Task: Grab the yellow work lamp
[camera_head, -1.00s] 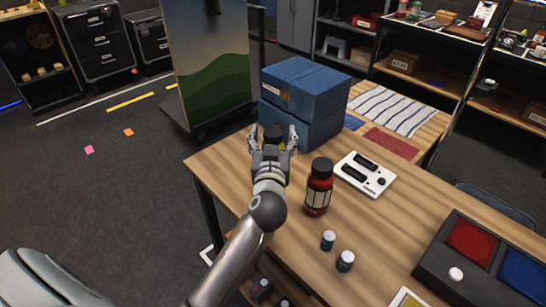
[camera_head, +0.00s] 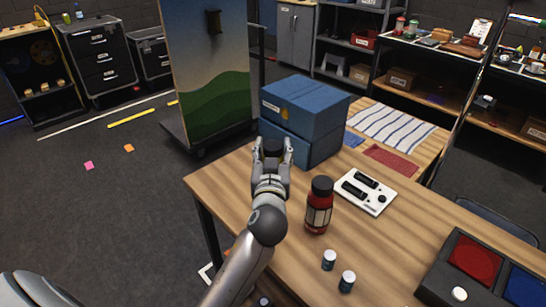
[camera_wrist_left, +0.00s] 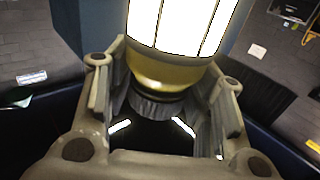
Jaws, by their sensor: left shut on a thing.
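The yellow work lamp shows large in the left wrist view (camera_wrist_left: 178,28), with a glowing white barred body, a yellow collar and a dark ribbed base. In the head view only its dark top (camera_head: 273,147) shows between my fingers; the arm hides the rest. My left gripper (camera_head: 272,150) is shut on the lamp, one finger on each side, near the table's far left edge and in front of the blue boxes. In the left wrist view the fingers (camera_wrist_left: 165,80) flank the lamp's lower part. My right gripper is not in view.
Stacked blue boxes (camera_head: 304,106) stand just behind the lamp. A red bottle with a black cap (camera_head: 319,208) stands close to the right of my left arm. A white panel (camera_head: 365,191), two small bottles and a button console (camera_head: 440,270) lie farther right on the wooden table (camera_head: 395,235).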

